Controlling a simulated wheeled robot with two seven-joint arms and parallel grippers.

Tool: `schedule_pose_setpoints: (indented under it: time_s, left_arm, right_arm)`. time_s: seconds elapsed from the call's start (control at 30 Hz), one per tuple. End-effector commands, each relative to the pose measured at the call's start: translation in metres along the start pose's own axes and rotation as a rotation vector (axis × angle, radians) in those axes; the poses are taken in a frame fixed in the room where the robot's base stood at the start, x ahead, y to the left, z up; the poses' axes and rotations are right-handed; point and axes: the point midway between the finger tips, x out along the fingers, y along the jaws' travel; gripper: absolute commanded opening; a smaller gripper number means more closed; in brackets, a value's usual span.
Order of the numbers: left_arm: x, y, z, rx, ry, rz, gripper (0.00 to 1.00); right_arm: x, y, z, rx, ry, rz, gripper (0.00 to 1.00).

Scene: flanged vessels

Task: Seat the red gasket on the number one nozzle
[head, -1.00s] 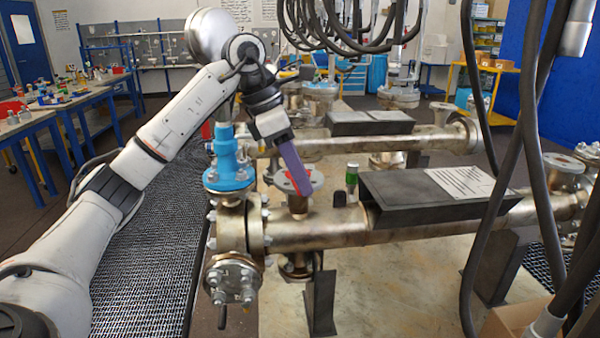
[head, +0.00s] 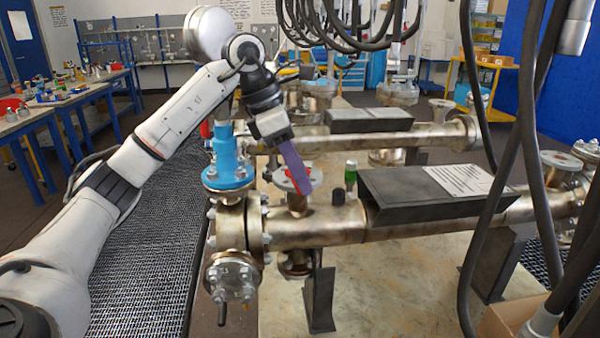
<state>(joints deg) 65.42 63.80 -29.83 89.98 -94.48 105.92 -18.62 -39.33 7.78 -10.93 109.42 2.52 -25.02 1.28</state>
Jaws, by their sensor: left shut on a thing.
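My left gripper (head: 302,186) reaches down from the upper left with purple fingers and is shut on the red gasket (head: 291,175). Only a little red shows beside the fingers; they hide most of the gasket. The fingertips are at the flange of a short upright nozzle (head: 282,184) on the front metal vessel (head: 320,226). I cannot tell whether the gasket touches the flange face. No number is readable on this nozzle. My right gripper is not in view.
A blue flanged fitting (head: 228,165) stands just left of the nozzle. A green-topped bottle (head: 350,174) and a dark saddle box (head: 425,203) are to the right. Black cables (head: 512,180) hang across the right side. A second vessel (head: 370,140) lies behind.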

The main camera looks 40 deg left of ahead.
Motion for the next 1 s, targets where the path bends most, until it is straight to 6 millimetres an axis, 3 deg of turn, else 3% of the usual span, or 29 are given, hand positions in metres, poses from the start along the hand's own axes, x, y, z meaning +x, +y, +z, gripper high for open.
schedule_pose_setpoints:
  time_s: [0.43, 0.47, 0.57, 0.77, 0.9, 1.0]
  left_arm:
    - [0.0026, -0.0001, -0.0013, 0.0, 0.0, 0.0, 0.1]
    - [0.0025, -0.0001, -0.0013, 0.0, 0.0, 0.0, 0.31]
    - [0.0025, -0.0001, -0.0013, 0.0, 0.0, 0.0, 0.48]
    - [0.0025, -0.0001, -0.0012, 0.0, 0.0, 0.0, 0.48]
    - [0.0028, -0.0001, -0.0014, 0.0, 0.001, 0.0, 0.67]
    - [0.0028, -0.0001, -0.0014, 0.0, 0.001, 0.0, 0.67]
  right_arm:
    - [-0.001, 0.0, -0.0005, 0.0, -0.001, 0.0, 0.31]
    - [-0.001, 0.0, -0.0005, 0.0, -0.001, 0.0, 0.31]
    - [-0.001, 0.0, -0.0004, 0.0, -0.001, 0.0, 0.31]
    - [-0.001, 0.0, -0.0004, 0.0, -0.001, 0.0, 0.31]
    - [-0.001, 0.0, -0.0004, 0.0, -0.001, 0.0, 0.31]
    - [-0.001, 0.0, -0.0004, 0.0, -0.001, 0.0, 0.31]
